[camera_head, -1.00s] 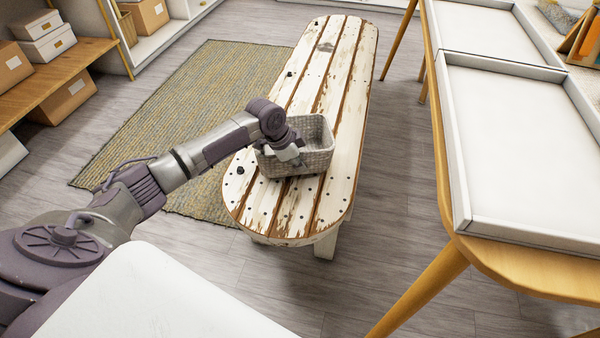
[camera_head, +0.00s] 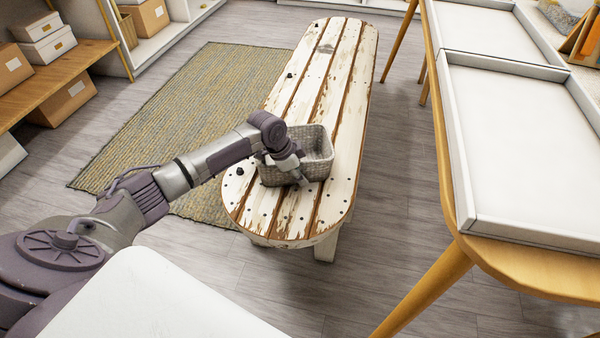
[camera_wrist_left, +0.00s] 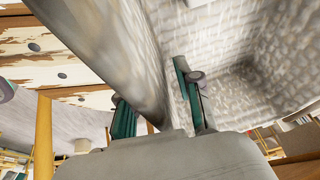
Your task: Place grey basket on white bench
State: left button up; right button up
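The grey woven basket (camera_head: 318,160) stands on the near half of the white bench (camera_head: 335,75), a worn white plank top with brown gaps. My left gripper (camera_head: 296,172) is at the basket's near-left side, hiding part of it. In the left wrist view, the gripper's fingers (camera_wrist_left: 160,105) are spread, one outside the basket's wall (camera_wrist_left: 115,45) and one inside the basket. A gap shows between the outer finger and the wall. The basket looks upright and empty, though its underside is hidden. My right gripper is not in view.
A wooden table (camera_head: 440,150) with white trays (camera_head: 462,205) stands to the right of the bench. A woven rug (camera_head: 165,120) lies to the left. Shelves with boxes (camera_head: 68,98) are at the far left. The far half of the bench is clear.

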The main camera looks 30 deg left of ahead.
pick_arm(q)
jog(key=p+v, duration=0.2)
jog(key=v, duration=0.5)
jog(key=shift+w, duration=0.1)
jog(key=p+v, duration=0.1)
jog(key=v, duration=0.4)
jog(key=shift+g, duration=0.3)
jog(key=s+d+f, duration=0.2)
jog(key=d, duration=0.1)
jog(key=s+d+f, duration=0.2)
jog(key=d+f, duration=0.1)
jog(key=s+d+f, duration=0.2)
jog(key=s+d, duration=0.1)
jog(key=shift+d+f, duration=0.1)
jog(key=shift+f, duration=0.3)
jog(key=s+d+f+n, duration=0.25)
jog(key=s+d, duration=0.25)
jog(key=s, duration=0.3)
jog(key=s+a+f+n+y, duration=0.1)
jog(key=s+n, duration=0.5)
jog(key=s, duration=0.7)
jog(key=shift+a+f+y, duration=0.2)
jog(key=shift+a+y, duration=0.25)
jog(key=shift+y, duration=0.35)
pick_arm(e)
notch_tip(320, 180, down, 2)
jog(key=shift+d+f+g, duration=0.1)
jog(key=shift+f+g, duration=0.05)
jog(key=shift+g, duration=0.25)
